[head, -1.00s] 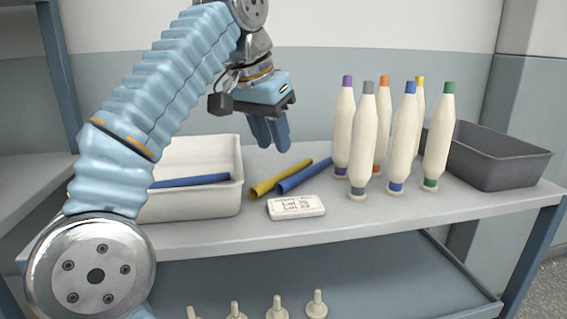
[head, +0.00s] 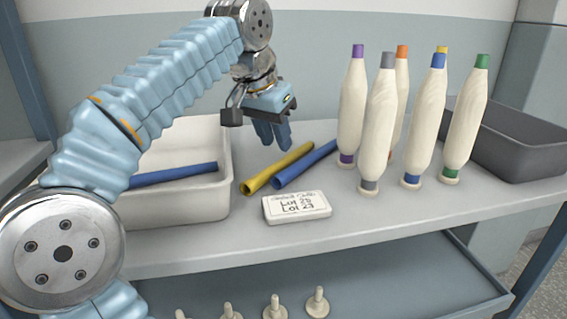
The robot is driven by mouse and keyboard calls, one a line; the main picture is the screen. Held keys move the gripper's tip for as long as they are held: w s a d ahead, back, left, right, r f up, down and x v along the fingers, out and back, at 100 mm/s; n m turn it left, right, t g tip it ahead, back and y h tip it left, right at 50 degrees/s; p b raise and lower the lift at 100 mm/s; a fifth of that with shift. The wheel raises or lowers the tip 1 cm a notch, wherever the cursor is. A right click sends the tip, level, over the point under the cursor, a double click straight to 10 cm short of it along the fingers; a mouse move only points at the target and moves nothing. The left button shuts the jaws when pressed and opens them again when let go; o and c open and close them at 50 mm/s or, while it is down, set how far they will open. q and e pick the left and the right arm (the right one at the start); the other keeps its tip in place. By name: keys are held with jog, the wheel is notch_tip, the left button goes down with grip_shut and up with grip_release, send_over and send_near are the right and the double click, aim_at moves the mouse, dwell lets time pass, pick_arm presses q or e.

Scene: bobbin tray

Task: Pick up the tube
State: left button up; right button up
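A yellow tube (head: 277,168) and a blue tube (head: 308,165) lie side by side on the shelf top. Another blue tube (head: 174,175) lies in the white bin at the left. My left gripper (head: 271,144) points down above the far side of the shelf, behind the yellow tube. Its two fingers look slightly apart, with nothing seen between them. My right gripper is not in view.
The white bin (head: 207,201) stands left of the tubes, partly behind my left arm. A white label block (head: 297,207) lies in front. Several wound bobbins, one grey-tipped (head: 379,125), stand at the right, before a grey bin (head: 533,155). Pegs (head: 274,307) stand on the lower shelf.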

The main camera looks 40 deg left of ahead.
aim_at(282, 159)
pick_arm(q)
jog(key=x, duration=0.6)
jog(key=shift+r, duration=0.1)
grip_shut()
